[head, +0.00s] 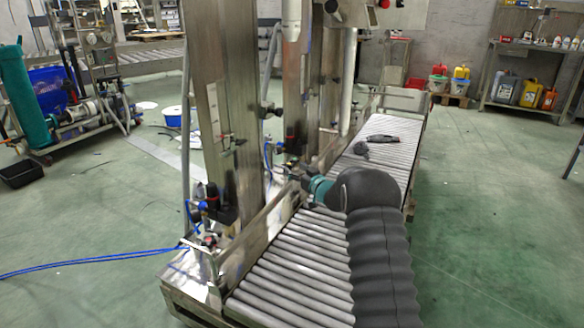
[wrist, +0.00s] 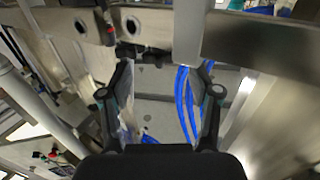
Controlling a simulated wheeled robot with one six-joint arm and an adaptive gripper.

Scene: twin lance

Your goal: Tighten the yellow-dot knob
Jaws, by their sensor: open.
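My gripper (wrist: 165,82) is open in the wrist view, its two black fingers apart with nothing held between them. Small dark knob-like fittings (wrist: 143,55) sit on the metal beam just beyond the left fingertip. I cannot make out a yellow dot on any of them, so I cannot tell which is the yellow-dot knob. In the head view my dark arm covers most of the gripper, which points at the machine's lower frame. Black knobs (head: 270,109) stick out from the steel column (head: 232,105) above and left of my arm.
A roller conveyor (head: 290,265) runs under my arm, with a dark tool (head: 382,139) lying farther back. Blue hoses (wrist: 185,105) hang beyond and between the fingers. A metal beam (wrist: 70,20) crosses above the fingertips. Green floor is open at the right.

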